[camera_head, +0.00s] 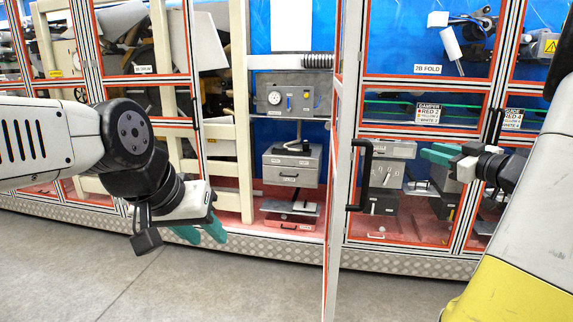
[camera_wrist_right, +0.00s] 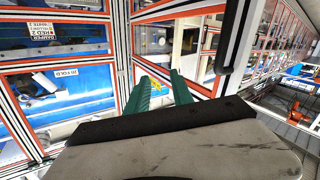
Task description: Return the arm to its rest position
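My left gripper (camera_head: 206,236) hangs at the left-centre of the head view, pointing down over the floor in front of the cabinet. Its two teal fingers stand apart with nothing between them. My right gripper (camera_head: 428,152) is at the right of the head view, pointing left, a little right of the black door handle (camera_head: 360,175). In the right wrist view, the right gripper's teal fingers (camera_wrist_right: 162,86) are spread with a gap and hold nothing. The black handle (camera_wrist_right: 234,40) shows right of them there. No jib hoist can be made out.
A long framed cabinet (camera_head: 420,262) with clear panels runs across the view. A panel door (camera_head: 336,200) stands open towards me between my grippers. Behind the opening are a grey box with a gauge (camera_head: 292,98) and a grey drawer unit (camera_head: 290,170). The floor (camera_head: 200,285) in front is clear.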

